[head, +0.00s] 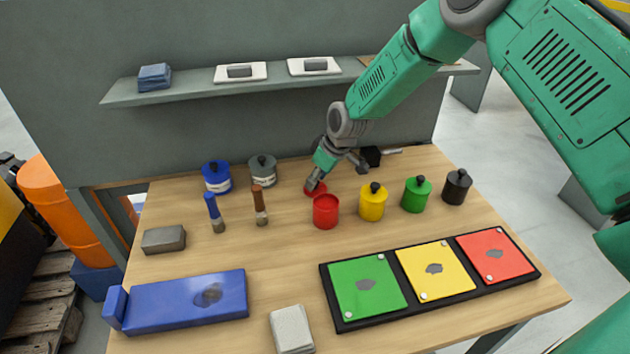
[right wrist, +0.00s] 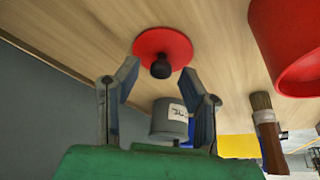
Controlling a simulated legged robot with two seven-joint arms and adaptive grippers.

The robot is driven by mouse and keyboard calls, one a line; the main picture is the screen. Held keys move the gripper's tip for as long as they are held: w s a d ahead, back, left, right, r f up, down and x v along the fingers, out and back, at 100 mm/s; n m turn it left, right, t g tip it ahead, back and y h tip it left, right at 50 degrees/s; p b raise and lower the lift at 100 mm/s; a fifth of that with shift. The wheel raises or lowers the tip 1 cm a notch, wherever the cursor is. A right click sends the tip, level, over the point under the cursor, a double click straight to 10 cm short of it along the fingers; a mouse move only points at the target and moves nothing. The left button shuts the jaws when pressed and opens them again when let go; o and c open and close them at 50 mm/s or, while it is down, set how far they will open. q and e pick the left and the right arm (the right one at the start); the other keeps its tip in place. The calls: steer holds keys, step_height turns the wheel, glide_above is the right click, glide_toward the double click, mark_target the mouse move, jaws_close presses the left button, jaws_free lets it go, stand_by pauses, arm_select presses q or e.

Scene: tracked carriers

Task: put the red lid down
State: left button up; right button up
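The red lid (head: 321,188) lies on the wooden table just behind the open red pot (head: 325,212). In the right wrist view the lid (right wrist: 174,43) shows its black knob (right wrist: 160,69) and appears flat on the tabletop. My right gripper (head: 317,180) is at the lid, partly hiding it in the head view. In the right wrist view its two fingers (right wrist: 159,70) are spread, one on each side of the knob, with gaps visible. The red pot (right wrist: 290,50) stands beside the lid. My left gripper is not in view.
Yellow (head: 372,203), green (head: 416,195) and black (head: 456,187) lidded pots stand right of the red pot. Two brushes (head: 260,205) and blue and grey pots (head: 263,170) are to the left. A tray with coloured plates (head: 433,310) lies in front.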

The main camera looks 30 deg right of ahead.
steer(key=v, duration=1.1)
